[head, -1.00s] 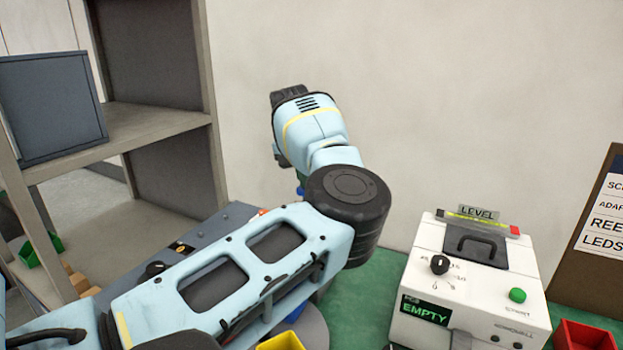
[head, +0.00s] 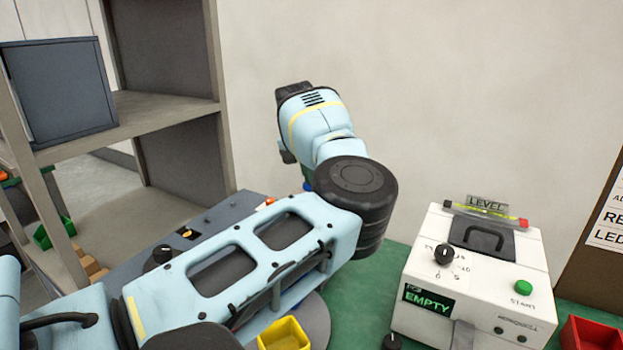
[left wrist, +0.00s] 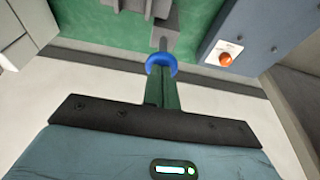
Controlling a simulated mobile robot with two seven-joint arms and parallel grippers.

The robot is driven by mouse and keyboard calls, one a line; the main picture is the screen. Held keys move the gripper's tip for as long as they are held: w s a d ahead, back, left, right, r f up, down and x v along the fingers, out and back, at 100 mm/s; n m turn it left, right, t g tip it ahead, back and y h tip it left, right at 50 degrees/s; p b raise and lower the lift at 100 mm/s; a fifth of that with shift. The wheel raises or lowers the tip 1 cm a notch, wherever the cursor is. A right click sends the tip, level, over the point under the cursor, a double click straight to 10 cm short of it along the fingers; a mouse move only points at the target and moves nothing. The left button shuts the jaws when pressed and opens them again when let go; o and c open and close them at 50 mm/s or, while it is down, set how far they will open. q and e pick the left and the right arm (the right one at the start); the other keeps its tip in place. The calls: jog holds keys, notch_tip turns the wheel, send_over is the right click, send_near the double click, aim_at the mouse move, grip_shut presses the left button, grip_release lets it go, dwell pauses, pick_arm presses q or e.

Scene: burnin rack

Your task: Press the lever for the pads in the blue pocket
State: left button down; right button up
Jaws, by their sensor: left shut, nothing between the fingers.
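My left arm reaches across the head view, and its gripper shows best in the left wrist view (left wrist: 161,86). Its dark green fingers are shut, with nothing between them. A round blue piece (left wrist: 160,64), perhaps a lever's knob, lies right at the fingertips, with a grey post (left wrist: 163,40) beyond it. I cannot tell whether the fingers touch it. In the head view only a small bit of blue (head: 307,187) shows below my wrist. The blue pocket is not clearly seen; my forearm covers that area. My right gripper is out of view.
A yellow bin (head: 284,336) stands by a grey round plate (head: 318,318). A white tester (head: 425,260) reading EMPTY and a red bin (head: 590,337) stand to the right on the green bench (head: 375,275). A grey shelf (head: 165,115) is at the left; the back wall is bare.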

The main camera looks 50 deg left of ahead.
pick_arm(q)
jog(key=v, duration=0.6)
jog(key=shift+d+r, duration=0.2)
jog(key=shift+r, duration=0.05)
pick_arm(e)
jog(key=shift+s+f, duration=0.1)
jog(key=shift+s, duration=0.15)
jog(key=shift+s, duration=0.15)
jog(key=shift+w, duration=0.45)
